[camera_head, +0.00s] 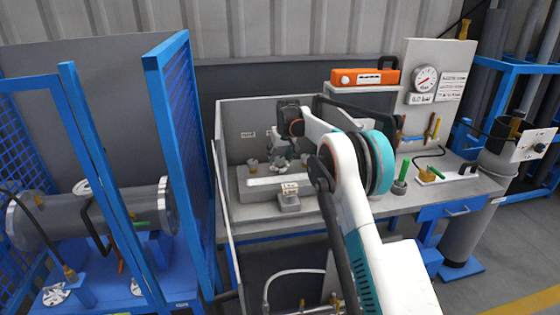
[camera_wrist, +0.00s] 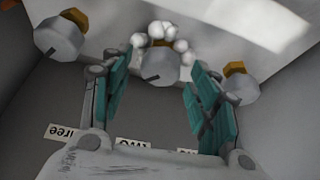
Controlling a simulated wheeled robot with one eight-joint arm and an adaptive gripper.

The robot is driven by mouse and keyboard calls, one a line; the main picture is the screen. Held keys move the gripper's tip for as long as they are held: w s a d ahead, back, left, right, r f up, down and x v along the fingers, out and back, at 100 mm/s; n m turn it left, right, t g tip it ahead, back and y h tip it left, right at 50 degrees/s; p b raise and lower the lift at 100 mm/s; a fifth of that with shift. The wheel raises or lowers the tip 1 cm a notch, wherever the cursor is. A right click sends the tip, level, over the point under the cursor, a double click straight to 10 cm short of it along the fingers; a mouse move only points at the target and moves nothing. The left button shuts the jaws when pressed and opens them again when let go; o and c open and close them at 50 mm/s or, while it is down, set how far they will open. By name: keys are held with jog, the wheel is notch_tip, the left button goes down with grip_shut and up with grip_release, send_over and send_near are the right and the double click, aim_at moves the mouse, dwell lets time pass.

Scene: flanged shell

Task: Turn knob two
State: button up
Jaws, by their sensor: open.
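Three grey, rounded fittings with brass parts show in the wrist view. The middle one, above the label "two" (camera_wrist: 133,144), is knob two (camera_wrist: 157,66), with a cluster of white round lobes (camera_wrist: 160,38) at its far side. My gripper (camera_wrist: 160,62) is open, its teal fingers on either side of the middle fitting. I cannot tell whether they touch it. In the head view my gripper (camera_head: 281,164) is low over the grey bench fixture, and the fitting under it is mostly hidden.
The left fitting (camera_wrist: 58,38) and right fitting (camera_wrist: 238,84) stand close beside my fingers. A label reading "three" (camera_wrist: 67,132) lies at left. In the head view, a pressure gauge (camera_head: 424,79) and an orange box (camera_head: 364,77) stand behind the bench, and a blue mesh gate (camera_head: 183,150) is at left.

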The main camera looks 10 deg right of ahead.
jog(key=shift+w+f, duration=0.15)
jog(key=shift+f, duration=0.25)
jog(key=c, duration=1.1)
jog(key=shift+o, duration=0.2)
jog(key=m+h+p, duration=0.1)
jog(key=m, duration=0.1)
jog(key=m+p, duration=0.2)
jog(key=shift+a+r+m+h, duration=0.1)
jog(key=shift+a+m+h, duration=0.1)
jog(key=shift+m+h, duration=0.15)
jog(key=m+h+p, duration=0.1)
jog(key=m, duration=0.1)
jog(key=m+g+p, duration=0.1)
jog(key=m, duration=0.2)
jog(key=shift+w+a+h, duration=0.1)
jog(key=shift+h, duration=0.25)
jog(key=shift+m+g+p, duration=0.25)
jog(key=shift+g+p, duration=0.05)
jog(key=shift+p, duration=0.05)
